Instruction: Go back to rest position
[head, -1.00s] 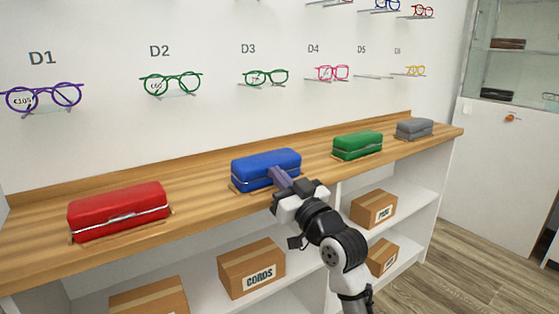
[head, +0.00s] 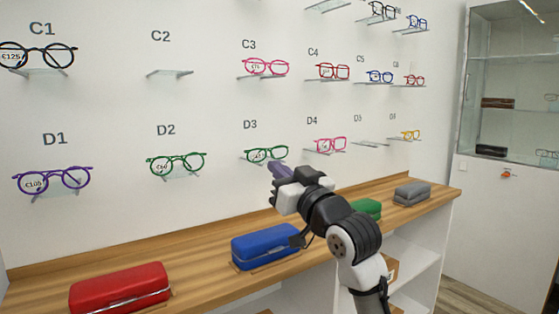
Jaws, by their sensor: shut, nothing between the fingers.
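My gripper (head: 273,166) is raised above the wooden counter, in front of the white wall just below the green glasses at D3. Its purple fingers are shut with nothing between them. The blue case (head: 262,246) sits closed on the counter below and a little left of my gripper. My arm covers part of the green case (head: 367,207), which lies behind it on the counter.
A red case (head: 120,289) and a grey case (head: 412,193) also lie on the wooden counter (head: 205,265). Glasses stand on small wall shelves, with green glasses (head: 266,154) close to my gripper. C2's shelf (head: 170,73) is empty. A glass cabinet (head: 510,80) stands at right.

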